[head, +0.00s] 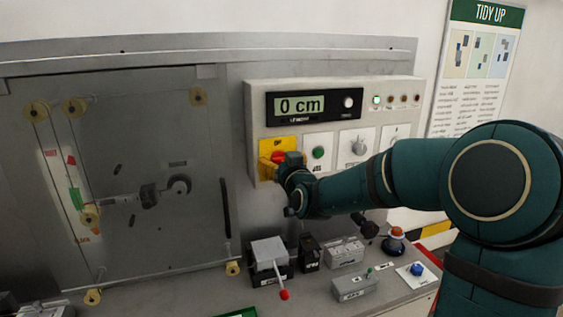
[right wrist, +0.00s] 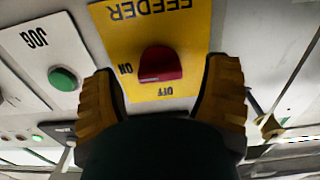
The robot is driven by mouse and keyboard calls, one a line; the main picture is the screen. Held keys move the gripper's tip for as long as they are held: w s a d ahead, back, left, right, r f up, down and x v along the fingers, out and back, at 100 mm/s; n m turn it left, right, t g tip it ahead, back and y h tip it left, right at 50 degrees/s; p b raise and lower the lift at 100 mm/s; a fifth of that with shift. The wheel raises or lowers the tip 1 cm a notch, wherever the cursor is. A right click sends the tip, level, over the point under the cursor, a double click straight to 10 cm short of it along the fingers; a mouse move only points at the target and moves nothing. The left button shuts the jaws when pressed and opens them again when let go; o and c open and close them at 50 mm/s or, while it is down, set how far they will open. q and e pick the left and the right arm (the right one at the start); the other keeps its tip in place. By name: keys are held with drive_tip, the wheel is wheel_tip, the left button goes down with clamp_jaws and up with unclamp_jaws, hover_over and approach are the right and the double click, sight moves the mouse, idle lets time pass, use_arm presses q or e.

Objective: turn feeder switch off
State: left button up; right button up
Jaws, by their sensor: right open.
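The feeder switch is a red knob (head: 279,157) on a yellow plate (head: 277,145) on the grey control box. In the right wrist view the red knob (right wrist: 160,66) sits on the yellow plate (right wrist: 118,32), with FEEDER upside down above it, ON to its left and OFF below it. Whether it points to ON or OFF I cannot tell for sure. My right gripper (right wrist: 162,88) is open, its two fingers on either side of the knob, with gaps between. In the head view the right gripper (head: 276,173) partly hides the plate. My left gripper is not in view.
The control box (head: 258,105) has a "0 cm" display (head: 300,104), a green JOG button (head: 318,152) and another knob (head: 358,147). Below, the bench holds a red-tipped lever (head: 283,294), small boxes (head: 345,250), an orange-topped button (head: 396,233) and a blue button (head: 417,269).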

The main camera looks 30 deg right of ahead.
drive_tip(key=shift+w, duration=0.1)
drive_tip(key=c, duration=1.2)
drive_tip(key=n+b, duration=0.1)
drive_tip(key=n, duration=0.6)
drive_tip(key=shift+n, duration=0.4)
drive_tip(key=n, duration=0.4)
drive_tip(key=shift+n+p, duration=0.3)
drive_tip(key=shift+p, duration=0.05)
drive_tip(key=n+p, duration=0.1)
drive_tip(key=n, duration=0.4)
drive_tip(key=shift+n, duration=0.3)
